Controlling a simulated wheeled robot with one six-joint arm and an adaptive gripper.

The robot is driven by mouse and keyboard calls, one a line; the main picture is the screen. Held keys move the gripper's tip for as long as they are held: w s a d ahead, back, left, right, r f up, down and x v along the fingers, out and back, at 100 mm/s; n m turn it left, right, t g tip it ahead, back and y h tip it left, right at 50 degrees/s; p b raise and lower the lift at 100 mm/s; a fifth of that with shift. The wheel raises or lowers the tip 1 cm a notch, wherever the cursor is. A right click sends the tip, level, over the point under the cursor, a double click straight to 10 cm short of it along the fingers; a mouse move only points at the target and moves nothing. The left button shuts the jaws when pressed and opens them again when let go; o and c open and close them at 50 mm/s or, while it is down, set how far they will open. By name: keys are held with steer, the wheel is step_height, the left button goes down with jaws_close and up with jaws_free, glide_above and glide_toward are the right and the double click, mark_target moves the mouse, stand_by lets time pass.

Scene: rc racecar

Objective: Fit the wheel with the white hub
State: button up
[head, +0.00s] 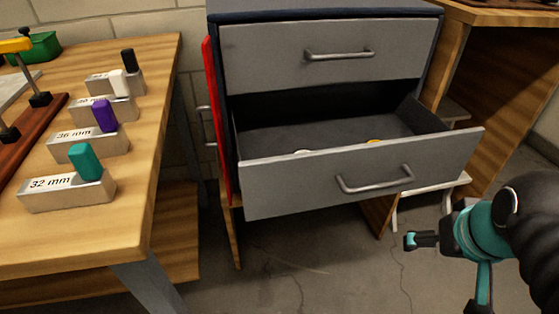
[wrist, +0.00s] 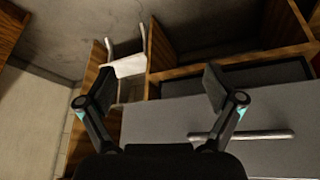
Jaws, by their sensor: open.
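The lower drawer (head: 300,182) of the grey cabinet is pulled out. Just over its front wall I see a small white bit (head: 302,152) at the left and a small orange-yellow bit (head: 374,141) at the right. The rest of both is hidden by the front wall, so I cannot tell whether either is a wheel hub. No whole wheel and no racecar are in view. My gripper (head: 415,241) is in front of the drawer, to its lower right and apart from it. In the wrist view my gripper (wrist: 160,82) has its fingers wide apart with nothing between them.
The upper drawer (head: 330,50) is shut. A workbench (head: 95,225) on the left carries several metal blocks with coloured pegs, one labelled 32 mm (head: 65,190). A wooden bench (head: 495,100) stands at the right. The wrist view shows a grey face with a bar handle (wrist: 240,135).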

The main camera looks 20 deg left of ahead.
steer(key=w+a+r+n+g+p, duration=0.3)
steer(key=w+a+r+n+p, duration=0.6)
steer(key=a+r, duration=0.3)
steer(key=w+a+n+g+p, duration=0.15)
steer(key=w+a+n, duration=0.25)
steer(key=a+n, duration=0.75)
steer(key=a+f, duration=0.1)
steer(key=f, duration=0.1)
steer(key=f+m, duration=0.1)
steer(key=a+f+m+b, duration=0.1)
steer(key=f, duration=0.1)
steer(key=shift+a+f+g, duration=0.3)
steer(key=shift+f+g, duration=0.05)
steer(key=shift+w+f, duration=0.15)
steer(key=shift+f, duration=1.25)
steer(key=shift+w+f, duration=0.15)
steer(key=shift+f, duration=1.25)
steer(key=shift+d, duration=0.1)
steer(key=c, duration=1.1)
